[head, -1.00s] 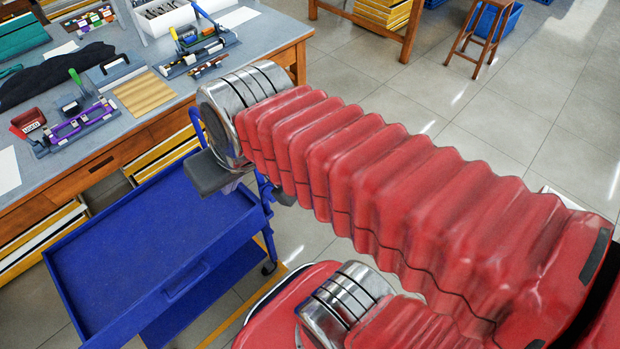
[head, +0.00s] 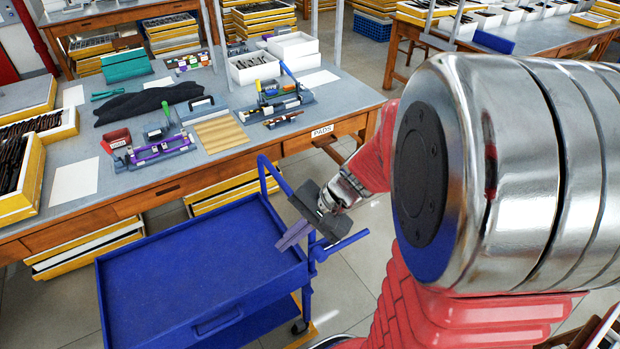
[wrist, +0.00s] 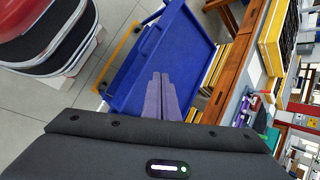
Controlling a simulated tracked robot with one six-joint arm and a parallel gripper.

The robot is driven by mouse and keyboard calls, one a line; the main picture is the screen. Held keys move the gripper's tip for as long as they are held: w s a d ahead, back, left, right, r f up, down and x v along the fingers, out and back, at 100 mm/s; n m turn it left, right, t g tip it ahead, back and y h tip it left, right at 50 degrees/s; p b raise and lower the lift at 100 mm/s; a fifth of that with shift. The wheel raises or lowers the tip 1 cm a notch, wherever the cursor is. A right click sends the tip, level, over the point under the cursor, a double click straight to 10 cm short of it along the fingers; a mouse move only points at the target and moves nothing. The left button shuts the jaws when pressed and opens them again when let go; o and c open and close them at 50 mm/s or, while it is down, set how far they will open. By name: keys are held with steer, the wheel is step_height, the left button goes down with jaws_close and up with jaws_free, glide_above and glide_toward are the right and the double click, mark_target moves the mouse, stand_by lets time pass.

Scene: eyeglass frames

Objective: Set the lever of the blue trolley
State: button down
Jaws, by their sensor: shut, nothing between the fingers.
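The blue trolley (head: 195,262) stands at lower left in the head view, with a flat, empty rimmed top. A blue bar handle (head: 264,176) rises at its far right corner. A short blue bar (head: 345,242), which looks like the lever, sticks out sideways at its right edge beside my gripper. My gripper (head: 288,238) is shut and empty, its purplish-grey fingers showing over the right part of the trolley top. I cannot tell whether they touch anything. In the wrist view my gripper's fingers (wrist: 161,92) point at the trolley top (wrist: 165,55); the lever is not clear there.
A workbench (head: 235,160) with a purple-and-grey fixture (head: 160,148), trays and a dark cloth (head: 150,100) stands behind the trolley. Yellow-edged drawers (head: 85,245) are under it. Open tiled floor (head: 375,240) lies to the right, partly hidden by my arm.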

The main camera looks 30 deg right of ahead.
steer(key=w+d+f+m+t, duration=0.2)
steer(key=d+f+m+t, duration=0.1)
steer(key=d+f+m, duration=0.45)
steer(key=w+d+f+m+t, duration=0.2)
steer(key=d+f+m+t, duration=0.3)
steer(key=d, duration=0.4)
steer(key=s+d+f+m+h, duration=0.3)
steer(key=s+d+f+m, duration=0.1)
steer(key=f, duration=0.4)
steer(key=s+d+f+m+h, duration=0.3)
steer(key=s+d+f+m, duration=0.1)
steer(key=d+f+m, duration=0.3)
steer(key=shift+d+f+m+t, duration=0.3)
steer(key=shift+f+m, duration=0.05)
steer(key=shift+f, duration=0.1)
steer(key=x, duration=1)
steer(key=shift+w+r, duration=0.2)
steer(key=shift+r, duration=0.8)
steer(key=shift+w+r, duration=0.15)
steer(key=shift+r, duration=0.85)
steer(key=shift+d, duration=0.15)
